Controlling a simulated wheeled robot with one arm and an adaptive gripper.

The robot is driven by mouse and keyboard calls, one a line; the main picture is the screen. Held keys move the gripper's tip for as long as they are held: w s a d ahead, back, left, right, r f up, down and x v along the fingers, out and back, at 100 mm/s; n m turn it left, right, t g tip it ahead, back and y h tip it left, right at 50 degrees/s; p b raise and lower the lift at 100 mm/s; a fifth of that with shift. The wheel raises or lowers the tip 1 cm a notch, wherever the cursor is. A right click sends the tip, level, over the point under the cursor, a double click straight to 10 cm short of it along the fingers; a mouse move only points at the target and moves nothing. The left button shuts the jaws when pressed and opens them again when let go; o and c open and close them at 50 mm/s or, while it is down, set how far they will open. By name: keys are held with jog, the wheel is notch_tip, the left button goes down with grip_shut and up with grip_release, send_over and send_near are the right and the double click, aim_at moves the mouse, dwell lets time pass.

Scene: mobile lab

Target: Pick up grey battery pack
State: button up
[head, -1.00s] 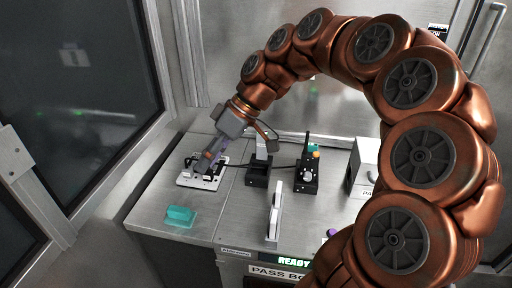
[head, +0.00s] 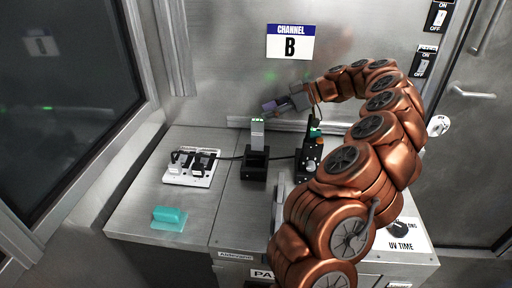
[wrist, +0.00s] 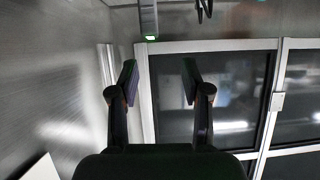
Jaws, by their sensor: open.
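A grey upright block with green lights on its top, which looks like the grey battery pack (head: 257,134), stands in a black dock (head: 255,168) on the metal counter. My gripper (head: 269,105) is above and behind it in the head view, apart from it, with the fingers pointing left. In the wrist view my gripper (wrist: 160,82) has its two fingers spread with nothing between them. A grey bar with a green-lit end (wrist: 149,22) shows at the top there; I cannot tell if it is the pack.
A white power strip with black plugs (head: 192,168) lies left of the dock, its cable running to the dock. A teal block (head: 169,218) lies at the front left. A black device with an orange knob (head: 309,155) stands right of the dock. A metal wall rises behind.

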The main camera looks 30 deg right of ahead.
aim_at(260, 120)
jog(key=shift+w+a+f+p, duration=0.1)
jog(key=shift+w+a+f, duration=0.55)
jog(key=shift+f, duration=0.3)
jog(key=shift+w+a+f+p, duration=0.15)
jog(key=shift+w+a+f, duration=0.5)
jog(key=shift+f, duration=0.25)
jog(key=shift+w+a+f+p, duration=0.1)
jog(key=shift+w+a+f, duration=0.4)
jog(key=shift+w+f, duration=0.35)
jog(key=shift+w+a+f, duration=0.1)
jog(key=shift+a+f, duration=0.1)
jog(key=shift+f, duration=0.15)
jog(key=shift+c, duration=0.2)
grip_shut()
